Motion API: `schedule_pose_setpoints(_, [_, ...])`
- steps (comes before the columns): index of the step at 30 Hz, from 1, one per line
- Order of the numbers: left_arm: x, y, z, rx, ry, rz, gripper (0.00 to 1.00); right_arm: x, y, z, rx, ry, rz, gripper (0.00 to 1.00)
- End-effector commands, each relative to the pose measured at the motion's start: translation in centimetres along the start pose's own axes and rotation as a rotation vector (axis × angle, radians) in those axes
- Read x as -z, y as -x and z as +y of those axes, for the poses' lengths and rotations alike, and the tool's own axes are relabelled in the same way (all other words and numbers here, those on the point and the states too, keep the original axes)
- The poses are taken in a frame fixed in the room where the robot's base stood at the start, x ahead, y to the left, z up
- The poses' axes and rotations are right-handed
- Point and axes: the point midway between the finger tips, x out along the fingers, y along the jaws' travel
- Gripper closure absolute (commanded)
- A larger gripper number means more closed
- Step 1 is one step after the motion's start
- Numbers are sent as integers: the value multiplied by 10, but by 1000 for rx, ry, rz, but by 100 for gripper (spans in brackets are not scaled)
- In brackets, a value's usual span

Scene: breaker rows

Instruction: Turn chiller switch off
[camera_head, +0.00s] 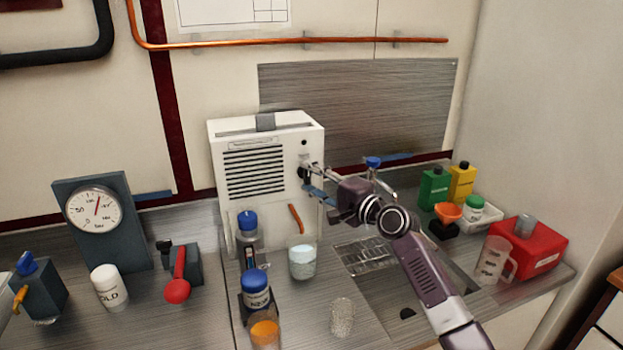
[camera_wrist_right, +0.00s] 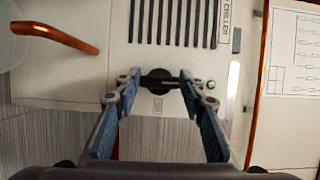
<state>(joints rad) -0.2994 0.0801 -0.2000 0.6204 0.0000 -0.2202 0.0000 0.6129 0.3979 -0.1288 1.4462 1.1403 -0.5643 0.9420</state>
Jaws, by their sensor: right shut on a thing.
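The chiller (camera_head: 271,133) is a white box with dark vent slots, standing against the back wall. Its lettering and slots also show at the top of the right wrist view (camera_wrist_right: 130,60). The chiller switch (camera_wrist_right: 158,84) is a dark round knob on its front, between my fingertips. My right gripper (camera_head: 308,172) reaches the right part of the chiller's front and is shut on the switch. Its fingers partly cover the knob, and I cannot tell its setting. My left gripper is out of view.
An orange spout (camera_head: 296,218) sticks out low on the chiller's front, above a beaker (camera_head: 302,262). Bottles and a dial gauge (camera_head: 94,209) stand to the left. A sink (camera_head: 385,290) lies under my right arm; a red container (camera_head: 528,247) stands right.

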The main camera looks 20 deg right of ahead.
Motion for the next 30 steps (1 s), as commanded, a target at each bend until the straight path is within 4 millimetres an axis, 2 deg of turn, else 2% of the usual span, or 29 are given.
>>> schedule_pose_setpoints(6, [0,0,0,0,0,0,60,-1,0,2,-4,4,-1,87])
schedule_pose_setpoints(7, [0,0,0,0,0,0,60,-1,0,2,-4,5,-1,59])
schedule_pose_setpoints(11, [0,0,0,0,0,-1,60,0,0,2,-3,3,-1,45])
schedule_pose_setpoints(22, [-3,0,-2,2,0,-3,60,0,4,1,-1,2,0,45])
schedule_pose_setpoints(26, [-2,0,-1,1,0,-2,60,0,19,2,-1,3,1,45])
schedule_pose_setpoints(30, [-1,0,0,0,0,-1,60,0,47,2,-3,4,1,45])
